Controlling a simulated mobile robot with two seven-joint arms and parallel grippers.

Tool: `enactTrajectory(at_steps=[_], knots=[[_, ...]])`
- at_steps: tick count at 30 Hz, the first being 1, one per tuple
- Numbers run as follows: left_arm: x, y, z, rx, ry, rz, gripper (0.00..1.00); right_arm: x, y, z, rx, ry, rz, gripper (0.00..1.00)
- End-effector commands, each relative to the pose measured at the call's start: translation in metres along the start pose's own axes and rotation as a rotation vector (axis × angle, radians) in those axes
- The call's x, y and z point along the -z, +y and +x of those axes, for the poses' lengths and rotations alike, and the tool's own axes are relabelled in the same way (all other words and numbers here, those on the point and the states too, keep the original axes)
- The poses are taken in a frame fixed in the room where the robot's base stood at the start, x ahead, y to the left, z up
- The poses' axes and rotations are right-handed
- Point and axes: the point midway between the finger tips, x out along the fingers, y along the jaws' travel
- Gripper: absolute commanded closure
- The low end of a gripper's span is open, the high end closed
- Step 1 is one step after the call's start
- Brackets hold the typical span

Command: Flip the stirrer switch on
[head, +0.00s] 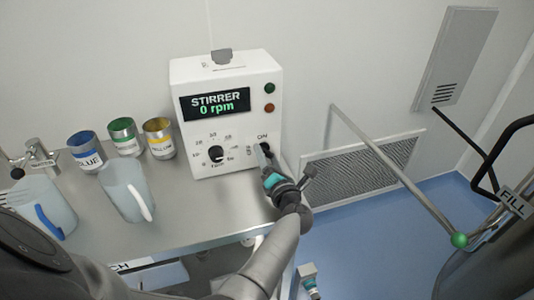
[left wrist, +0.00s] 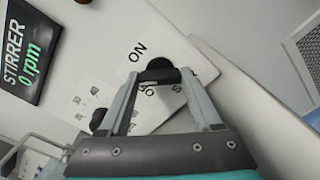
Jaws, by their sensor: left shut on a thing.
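The white stirrer box (head: 200,130) stands on the steel bench. Its display reads "STIRRER 0 rpm". The black stirrer switch is at the lower right of its front, below the word "ON". My left gripper (head: 265,150) is at this switch and largely hides it in the head view. In the left wrist view, the switch (left wrist: 158,72) sits between the two fingertips of my left gripper (left wrist: 159,78), which is shut on it.
A black dial (head: 216,153) is left of the switch. Green and red round lamps or buttons (head: 269,98) are above it. Paint cans (head: 125,137) and clear jugs (head: 127,190) stand left on the bench. A metal bar with a green ball (head: 459,240) slants across the right.

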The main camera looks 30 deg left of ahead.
Motion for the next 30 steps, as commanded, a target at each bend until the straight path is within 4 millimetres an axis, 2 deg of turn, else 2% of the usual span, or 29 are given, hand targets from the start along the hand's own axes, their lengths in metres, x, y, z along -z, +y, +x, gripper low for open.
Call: enactTrajectory(at_steps=[18,30], knots=[[-0.003,0.001,0.001,-0.001,-0.002,0.558,0.91,0.003,0.001,-0.024,-0.001,0.001,0.000,1.00],[-0.002,0.000,0.001,-0.002,-0.003,0.762,0.91,0.004,0.001,-0.031,-0.001,0.001,0.000,1.00]])
